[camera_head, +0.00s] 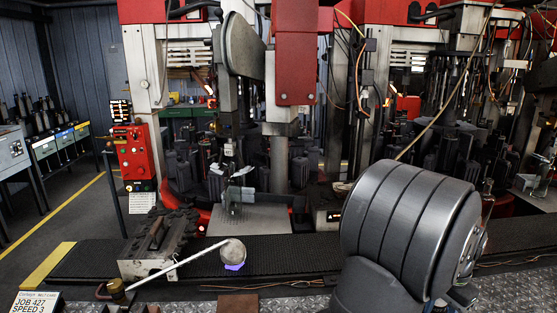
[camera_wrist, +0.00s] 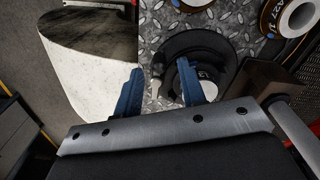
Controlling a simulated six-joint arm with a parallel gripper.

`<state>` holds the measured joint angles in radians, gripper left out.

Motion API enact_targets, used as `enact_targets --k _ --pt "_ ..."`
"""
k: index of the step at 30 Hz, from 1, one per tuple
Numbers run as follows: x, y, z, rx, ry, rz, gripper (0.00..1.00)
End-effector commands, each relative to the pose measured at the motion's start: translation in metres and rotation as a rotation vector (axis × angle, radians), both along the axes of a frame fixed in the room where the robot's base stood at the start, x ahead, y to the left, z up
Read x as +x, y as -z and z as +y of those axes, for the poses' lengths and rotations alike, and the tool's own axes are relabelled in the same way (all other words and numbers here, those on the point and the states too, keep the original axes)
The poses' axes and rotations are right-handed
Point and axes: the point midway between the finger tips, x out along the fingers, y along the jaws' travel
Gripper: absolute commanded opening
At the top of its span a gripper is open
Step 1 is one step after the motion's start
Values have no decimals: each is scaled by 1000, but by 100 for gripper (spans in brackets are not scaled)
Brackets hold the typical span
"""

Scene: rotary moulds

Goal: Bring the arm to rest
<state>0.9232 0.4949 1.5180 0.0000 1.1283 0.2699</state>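My arm shows as a large dark grey ribbed link at the right of the head view; my gripper is not visible there. In the wrist view my gripper (camera_wrist: 159,80) has two blue fingers, spread apart with a clear gap. Nothing is held between them. Behind the gap lie diamond-pattern metal plate (camera_wrist: 151,25) and part of a dark round object (camera_wrist: 174,44) with a pale centre, partly hidden by the right finger. I cannot tell how far the fingers are from it.
In the wrist view, a pale, dark-topped block (camera_wrist: 95,75) stands left, a brown box (camera_wrist: 258,85) right, and orange-rimmed rolls (camera_wrist: 284,14) at top right. In the head view, a dark belt (camera_head: 295,258) runs before the red machine (camera_head: 295,55); a red control panel (camera_head: 133,155) stands left.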

Motion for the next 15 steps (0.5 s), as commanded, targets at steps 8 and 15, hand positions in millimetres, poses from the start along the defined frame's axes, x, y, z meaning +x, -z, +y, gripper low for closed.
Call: enact_targets --k 8,15 --pt "-5 29 0 0 -98 0 37" --pt "-12 29 -1 0 -266 0 37"
